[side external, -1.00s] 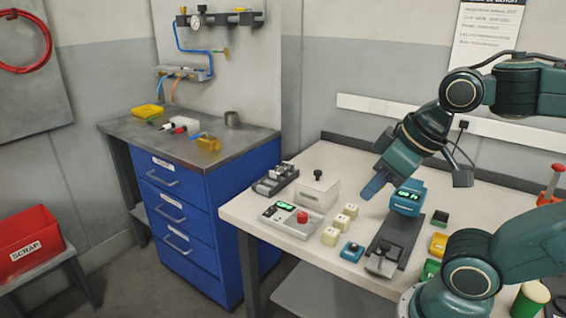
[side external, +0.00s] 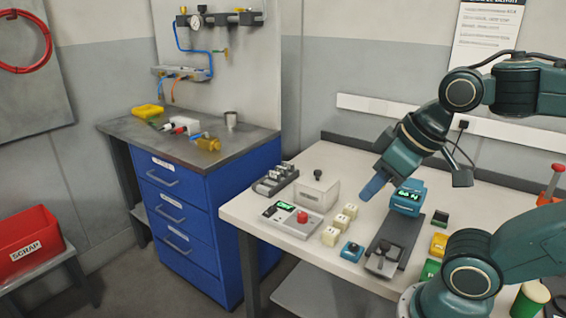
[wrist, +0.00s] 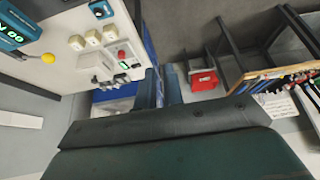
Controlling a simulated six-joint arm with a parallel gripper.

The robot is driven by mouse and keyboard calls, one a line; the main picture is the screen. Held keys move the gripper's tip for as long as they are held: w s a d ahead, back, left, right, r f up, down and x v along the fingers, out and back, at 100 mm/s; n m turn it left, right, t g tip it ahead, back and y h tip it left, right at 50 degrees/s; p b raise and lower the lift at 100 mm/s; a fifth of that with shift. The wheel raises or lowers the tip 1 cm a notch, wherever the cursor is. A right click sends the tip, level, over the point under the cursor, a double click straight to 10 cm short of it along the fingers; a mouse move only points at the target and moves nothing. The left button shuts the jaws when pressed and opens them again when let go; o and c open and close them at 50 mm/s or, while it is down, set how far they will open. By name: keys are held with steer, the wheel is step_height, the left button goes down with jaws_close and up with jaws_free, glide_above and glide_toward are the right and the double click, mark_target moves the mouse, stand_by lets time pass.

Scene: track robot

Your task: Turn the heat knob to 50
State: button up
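A white control box (side external: 283,226) with a lit green display (side external: 272,211) and a red knob (side external: 303,217) sits near the table's front left edge. It also shows in the wrist view, with the red knob (wrist: 121,53). No readable label tells me whether this is the heat knob, and the display is too small to read. My gripper (side external: 366,194) hangs over the table to the right of the box, in the air, touching nothing visible. In the wrist view its two fingers (wrist: 161,88) appear with a narrow gap and nothing between them.
Cream blocks (side external: 342,223) stand between the box and my gripper. A teal device with a lit display (side external: 407,197) is close to its right.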

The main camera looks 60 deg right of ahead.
steer(key=o, duration=0.7)
steer(key=shift+w+r, duration=0.1)
steer(key=shift+w, duration=0.1)
steer(key=shift+o, duration=0.7)
steer(key=shift+w+d+n, duration=0.15)
steer(key=shift+w+n, duration=0.15)
steer(key=n+g, duration=0.6)
steer(key=n, duration=1.1)
glide_above(302, 214)
step_height(302, 214, down, 13)
steer(key=shift+s+r, duration=0.1)
steer(key=shift+r, duration=0.05)
steer(key=shift+f, duration=0.2)
step_height(302, 214, down, 13)
steer(key=shift+f, duration=0.2)
